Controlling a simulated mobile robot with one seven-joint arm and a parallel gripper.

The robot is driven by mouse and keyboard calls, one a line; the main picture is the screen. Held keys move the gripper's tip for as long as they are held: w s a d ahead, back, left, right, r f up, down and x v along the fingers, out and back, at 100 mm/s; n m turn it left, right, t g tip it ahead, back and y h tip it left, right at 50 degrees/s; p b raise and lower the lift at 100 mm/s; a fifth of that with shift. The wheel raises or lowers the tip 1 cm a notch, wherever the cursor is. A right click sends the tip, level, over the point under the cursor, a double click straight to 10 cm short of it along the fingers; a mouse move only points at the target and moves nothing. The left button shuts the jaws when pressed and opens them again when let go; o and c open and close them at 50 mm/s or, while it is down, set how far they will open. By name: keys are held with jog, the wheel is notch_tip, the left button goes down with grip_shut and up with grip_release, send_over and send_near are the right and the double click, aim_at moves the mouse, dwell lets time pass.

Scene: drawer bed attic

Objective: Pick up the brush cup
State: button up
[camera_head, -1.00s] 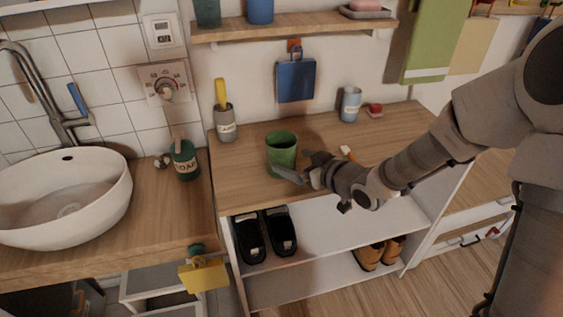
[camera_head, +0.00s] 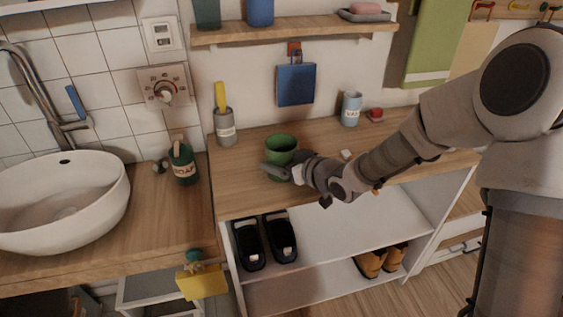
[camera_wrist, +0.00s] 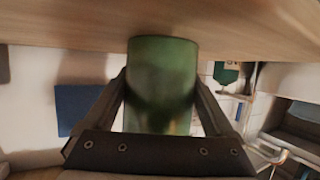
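A plain green cup (camera_head: 281,150) stands upright on the wooden counter (camera_head: 237,192), and no brush shows in it. My gripper (camera_head: 284,172) is at its near side. In the wrist view the green cup (camera_wrist: 162,80) fills the space between the two fingers of my gripper (camera_wrist: 161,88), one along each side. The fingers are spread and I see no clear grip; contact is hard to tell. A grey labelled cup (camera_head: 225,130) holding a yellow-handled thing (camera_head: 220,96) stands farther back on the left. My gripper is well away from it.
A light blue labelled cup (camera_head: 351,108) and a small red item (camera_head: 375,114) stand at the counter's back right. A wall shelf (camera_head: 290,30) hangs above. Black shoes (camera_head: 264,243) sit below.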

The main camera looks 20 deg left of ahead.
aim_at(275, 143)
jog(key=c, duration=0.6)
jog(key=shift+r, duration=0.25)
jog(key=shift+c, duration=0.2)
jog(key=shift+r+p, duration=0.45)
jog(key=shift+r, duration=0.4)
jog(key=r, duration=0.1)
jog(key=r+p, duration=0.1)
jog(key=shift+d+r, duration=0.3)
jog(key=shift+d, duration=0.05)
jog(key=shift+d+r+p, duration=2.6)
jog(key=shift+d+r, duration=0.45)
jog(key=shift+d, duration=2.25)
jog(key=w+d+r+m+t+h, duration=0.1)
jog(key=w+d+m+t+h, duration=0.1)
jog(key=d+m+h, duration=0.3)
jog(key=w+d+r+m+t+h, duration=0.1)
jog(key=w+d+m+t+h, duration=0.2)
jog(key=d, duration=1.1)
jog(key=w+m+h, duration=0.2)
jog(key=shift+w+d+m+t+h, duration=0.2)
jog(key=shift+w+m+t+h, duration=0.1)
jog(key=shift+h, duration=0.1)
